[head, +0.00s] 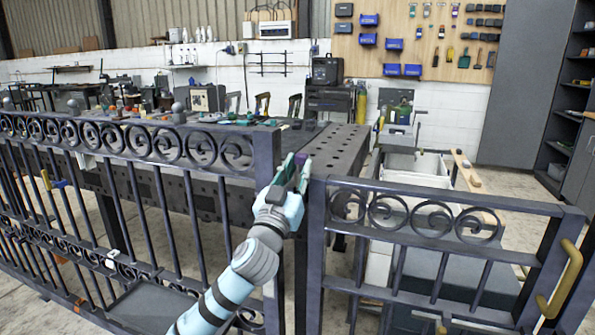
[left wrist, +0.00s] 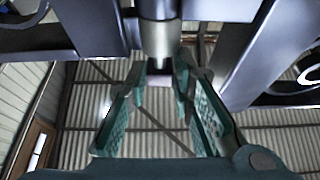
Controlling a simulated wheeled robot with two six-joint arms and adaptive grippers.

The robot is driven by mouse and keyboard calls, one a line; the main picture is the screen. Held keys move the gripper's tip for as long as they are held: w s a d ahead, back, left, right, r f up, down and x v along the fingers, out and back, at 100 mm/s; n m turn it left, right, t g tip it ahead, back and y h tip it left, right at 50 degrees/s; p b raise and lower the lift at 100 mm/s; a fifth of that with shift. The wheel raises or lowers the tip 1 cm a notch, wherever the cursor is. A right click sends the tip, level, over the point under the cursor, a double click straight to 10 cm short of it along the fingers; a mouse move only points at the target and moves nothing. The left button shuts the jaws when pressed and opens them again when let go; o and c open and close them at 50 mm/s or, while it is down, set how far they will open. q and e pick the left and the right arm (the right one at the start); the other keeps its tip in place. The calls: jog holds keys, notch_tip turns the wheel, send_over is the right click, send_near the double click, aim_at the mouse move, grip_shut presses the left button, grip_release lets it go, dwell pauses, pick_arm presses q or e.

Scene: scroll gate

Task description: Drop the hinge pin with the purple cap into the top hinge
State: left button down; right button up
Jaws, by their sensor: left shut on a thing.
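My left gripper (head: 290,172) reaches up to the gap between the fixed gate post (head: 266,195) and the swinging gate leaf (head: 316,250), near their tops. It is shut on the hinge pin, whose purple cap (head: 300,159) shows small at the fingertips. In the left wrist view, the purple cap (left wrist: 160,80) sits between the teal fingers of the gripper (left wrist: 160,95). A bright metal cylinder (left wrist: 158,38), seemingly the top hinge barrel, is in front of it between two dark posts. I cannot tell whether the pin's shaft is inside the barrel.
A scrollwork fence (head: 130,140) runs left from the post. A dark perforated table (head: 335,150) stands behind the gate. The leaf has a brass handle (head: 560,283) at far right. The posts leave a narrow gap around my gripper.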

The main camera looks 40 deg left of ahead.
pick_arm(q)
jog(key=shift+f, duration=0.75)
jog(key=c, duration=1.8)
grip_release()
jog(key=o, duration=0.5)
jog(key=shift+d+r, duration=0.15)
jog(key=shift+d, duration=0.15)
jog(key=shift+a, duration=0.1)
jog(key=shift+a+f, duration=0.2)
jog(key=shift+a, duration=0.2)
jog(key=shift+d+r, duration=0.15)
jog(key=shift+w, duration=0.1)
